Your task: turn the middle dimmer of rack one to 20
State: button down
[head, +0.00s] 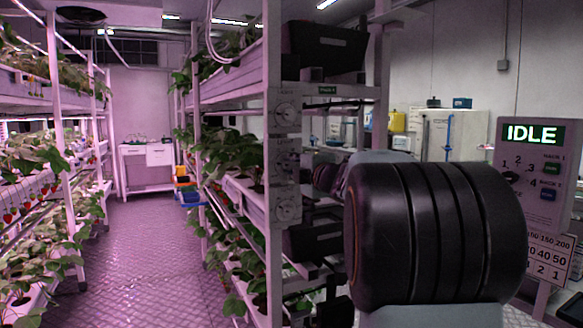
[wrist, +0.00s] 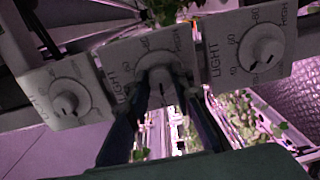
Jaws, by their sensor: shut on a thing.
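Three white dimmer plates with round knobs sit one above another on the rack post in the head view: upper dimmer (head: 286,112), middle dimmer (head: 281,160) and lower dimmer (head: 287,211). In the wrist view they form a tilted row, with the middle dimmer (wrist: 124,52) between the other two. My gripper (wrist: 160,88) has its two dark fingers on either side of the middle knob and is shut on it. The fingers hide much of that knob, so its setting cannot be read. In the head view my gripper is hidden behind my arm.
Plant racks (head: 60,165) line the left of a clear aisle (head: 145,245). The dimmer rack stands close to my arm. A control panel (head: 535,190) at the right shows IDLE. A white cabinet (head: 146,168) stands at the aisle's far end.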

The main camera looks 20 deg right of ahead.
jog(key=c, duration=1.7)
grip_release()
jog(key=shift+s, duration=0.1)
jog(key=s, duration=1.1)
jog(key=shift+s+d+r, duration=0.1)
jog(key=shift+s+r, duration=0.05)
jog(key=shift+s, duration=0.25)
